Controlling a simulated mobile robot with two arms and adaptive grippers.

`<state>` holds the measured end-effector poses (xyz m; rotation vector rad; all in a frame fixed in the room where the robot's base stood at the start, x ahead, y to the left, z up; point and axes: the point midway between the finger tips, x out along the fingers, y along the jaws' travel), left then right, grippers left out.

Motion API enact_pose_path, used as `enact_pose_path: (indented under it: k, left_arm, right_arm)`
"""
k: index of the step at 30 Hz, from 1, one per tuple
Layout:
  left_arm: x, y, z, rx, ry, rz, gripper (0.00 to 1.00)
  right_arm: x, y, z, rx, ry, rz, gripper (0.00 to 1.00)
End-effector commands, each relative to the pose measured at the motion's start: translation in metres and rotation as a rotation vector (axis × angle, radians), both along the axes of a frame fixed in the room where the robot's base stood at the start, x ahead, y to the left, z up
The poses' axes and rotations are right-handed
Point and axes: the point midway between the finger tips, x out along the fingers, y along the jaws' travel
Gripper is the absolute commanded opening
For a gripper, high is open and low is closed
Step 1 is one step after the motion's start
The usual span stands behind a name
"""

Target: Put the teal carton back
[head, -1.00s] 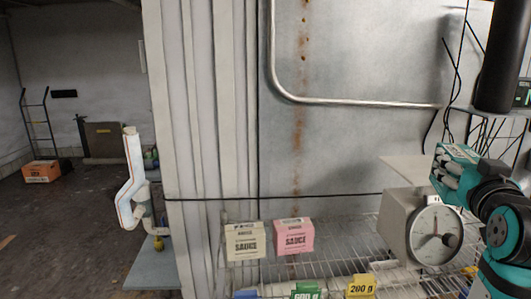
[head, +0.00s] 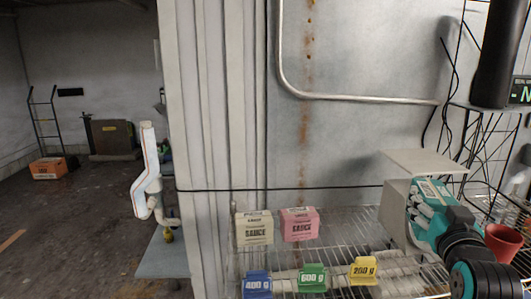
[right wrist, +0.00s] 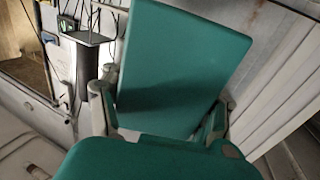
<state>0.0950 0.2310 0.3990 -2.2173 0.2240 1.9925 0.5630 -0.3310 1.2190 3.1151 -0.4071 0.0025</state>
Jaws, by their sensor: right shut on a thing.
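The teal carton (right wrist: 185,65) shows in the right wrist view as a broad flat teal face between the two pale fingers. My right gripper (right wrist: 160,118) is shut on it. In the head view my right gripper (head: 424,208) is at the right, in front of the dial scale. My left gripper is not in view.
A cream sauce carton (head: 254,228) and a pink one (head: 299,225) stand side by side on the rack. Blue (head: 257,285), green (head: 312,278) and yellow (head: 364,271) gram markers line the front. A red cup (head: 502,243) is right. Rack space right of the pink carton looks clear.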

Motion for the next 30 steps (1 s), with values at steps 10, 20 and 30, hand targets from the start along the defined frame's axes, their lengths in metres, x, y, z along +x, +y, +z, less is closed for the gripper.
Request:
enact_pose_path:
  k: [10,20,30]
  left_arm:
    - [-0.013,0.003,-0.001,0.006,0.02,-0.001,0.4]
    - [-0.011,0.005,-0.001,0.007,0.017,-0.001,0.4]
    - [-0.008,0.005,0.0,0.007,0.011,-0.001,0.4]
  right_arm:
    - [-0.031,0.057,-0.119,0.003,0.011,0.115,0.05]
    - [-0.114,0.113,-0.208,0.004,0.008,0.223,0.05]
    - [-0.179,0.139,-0.236,0.002,-0.001,0.258,0.05]
